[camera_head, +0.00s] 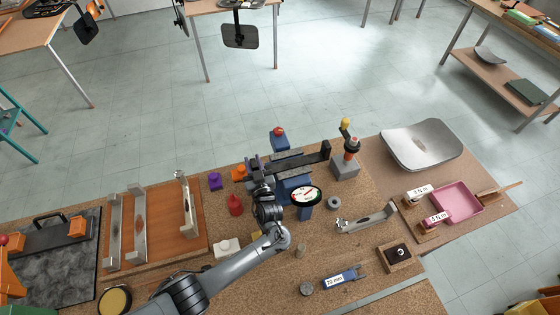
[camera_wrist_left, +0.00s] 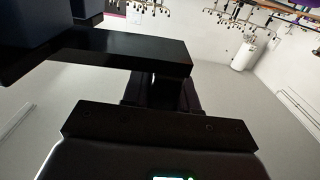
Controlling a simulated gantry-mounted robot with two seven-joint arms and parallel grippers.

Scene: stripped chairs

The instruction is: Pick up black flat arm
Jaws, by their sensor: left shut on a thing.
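The black flat arm (camera_head: 300,164) is a long dark bar with a raised block at its right end. It lies over a blue fixture near the middle of the bench in the head view. My left gripper (camera_head: 262,177) is shut on the bar near its left end. My wrist and hand hide part of that end. In the left wrist view, a dark flat bar (camera_wrist_left: 125,47) crosses the upper left, close to the hand. The exact contact between fingers and bar is too dark to make out. My right gripper is in neither view.
A round dial (camera_head: 306,195) sits just below the bar, above the blue fixture. A grey stand (camera_head: 345,167) with red and yellow parts is close to the bar's right end. Red (camera_head: 235,205) and purple (camera_head: 215,181) pieces lie left. Open cork shows around the metal bracket (camera_head: 366,219).

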